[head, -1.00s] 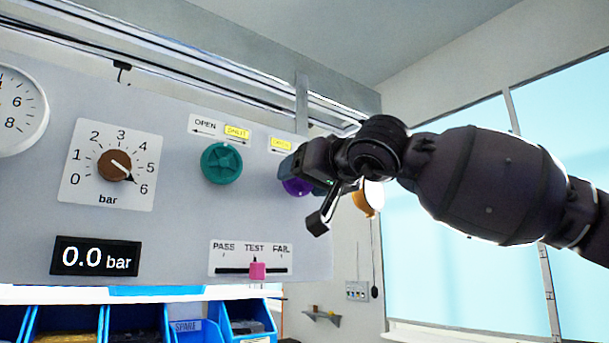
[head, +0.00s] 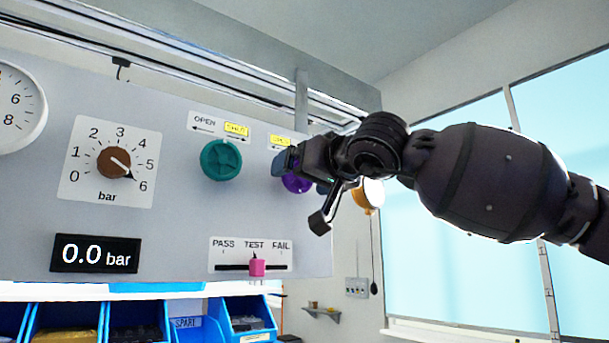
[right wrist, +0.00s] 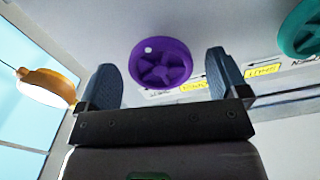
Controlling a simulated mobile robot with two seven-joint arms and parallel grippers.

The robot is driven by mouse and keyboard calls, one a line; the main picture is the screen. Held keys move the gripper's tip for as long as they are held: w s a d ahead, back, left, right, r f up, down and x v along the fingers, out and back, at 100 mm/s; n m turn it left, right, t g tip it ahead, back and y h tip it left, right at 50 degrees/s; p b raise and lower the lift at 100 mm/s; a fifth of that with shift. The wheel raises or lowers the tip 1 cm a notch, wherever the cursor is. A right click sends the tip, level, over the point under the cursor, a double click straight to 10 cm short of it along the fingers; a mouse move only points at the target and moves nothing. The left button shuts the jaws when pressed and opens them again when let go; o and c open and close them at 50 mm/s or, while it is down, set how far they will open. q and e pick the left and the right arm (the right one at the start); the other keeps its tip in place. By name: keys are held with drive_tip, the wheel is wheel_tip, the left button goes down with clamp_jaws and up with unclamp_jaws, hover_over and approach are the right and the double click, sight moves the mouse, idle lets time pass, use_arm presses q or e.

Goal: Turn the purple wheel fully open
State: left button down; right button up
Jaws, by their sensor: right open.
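The purple wheel (head: 297,184) is on the grey panel, partly hidden behind my right gripper in the head view. In the right wrist view the purple wheel (right wrist: 160,64) shows whole, with spokes and a pale dot on its rim. My right gripper (head: 287,164) is in front of the wheel. In the right wrist view it (right wrist: 161,62) is open, one finger on each side of the wheel in the picture. The fingers do not grip it; I cannot tell the exact gap. My left gripper is not in view.
A green wheel (head: 221,160) sits left of the purple one. A brown dial knob (head: 113,163) points near 6, and a display (head: 95,254) reads 0.0 bar. A pink slider (head: 257,267) stands at TEST. An orange-rimmed lamp (head: 368,194) is at the right. Blue bins (head: 248,325) stand below.

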use_arm(q)
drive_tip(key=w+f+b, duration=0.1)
drive_tip(key=b, duration=0.2)
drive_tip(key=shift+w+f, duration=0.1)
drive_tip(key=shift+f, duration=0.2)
use_arm(e)
drive_tip(key=v, duration=1)
drive_tip(key=shift+s+d, duration=0.2)
drive_tip(key=shift+s, duration=0.15)
drive_tip(key=shift+m, duration=0.3)
